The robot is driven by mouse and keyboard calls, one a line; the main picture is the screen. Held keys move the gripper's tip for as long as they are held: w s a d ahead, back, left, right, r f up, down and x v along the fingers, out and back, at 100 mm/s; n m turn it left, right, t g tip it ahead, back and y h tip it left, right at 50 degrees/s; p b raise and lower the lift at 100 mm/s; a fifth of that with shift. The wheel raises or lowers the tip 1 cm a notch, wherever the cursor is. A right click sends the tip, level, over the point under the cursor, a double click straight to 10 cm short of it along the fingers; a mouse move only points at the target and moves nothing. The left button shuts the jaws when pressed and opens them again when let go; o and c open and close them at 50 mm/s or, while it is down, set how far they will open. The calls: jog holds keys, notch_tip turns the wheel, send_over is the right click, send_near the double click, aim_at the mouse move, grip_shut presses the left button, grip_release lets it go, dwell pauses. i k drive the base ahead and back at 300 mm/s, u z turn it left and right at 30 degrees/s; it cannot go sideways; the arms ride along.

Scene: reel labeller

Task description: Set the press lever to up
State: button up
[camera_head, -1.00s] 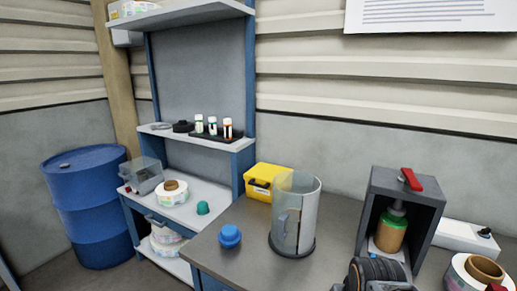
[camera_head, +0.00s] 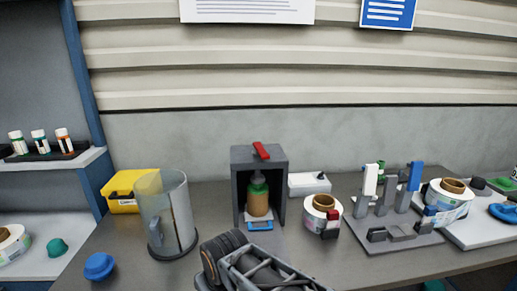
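An open-fronted dark grey box (camera_head: 238,200) stands on the bench near the middle of the view. A red lever (camera_head: 261,151) sits on its top, tilted; I cannot tell for sure that it is the press lever. A bottle with a green top and amber body (camera_head: 258,199) stands inside the box. To the right, a grey fixture (camera_head: 402,242) carries a white upright handle (camera_head: 370,179) and a blue upright handle (camera_head: 415,176). Part of my dark arm shows at the bottom edge, in front of the box. My gripper's fingertips do not show.
A clear cylindrical guard (camera_head: 168,215), a yellow case (camera_head: 123,190) and a blue knob (camera_head: 99,266) are on the left of the bench (camera_head: 130,240). A label reel (camera_head: 322,212) stands between the box and the fixture. Another reel (camera_head: 447,197) is farther right.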

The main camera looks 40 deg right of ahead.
aim_at(257, 150)
jog(key=u, duration=0.1)
jog(key=k, duration=0.5)
jog(key=z, duration=1.3)
jog(key=i, duration=0.65)
jog(key=u, duration=0.55)
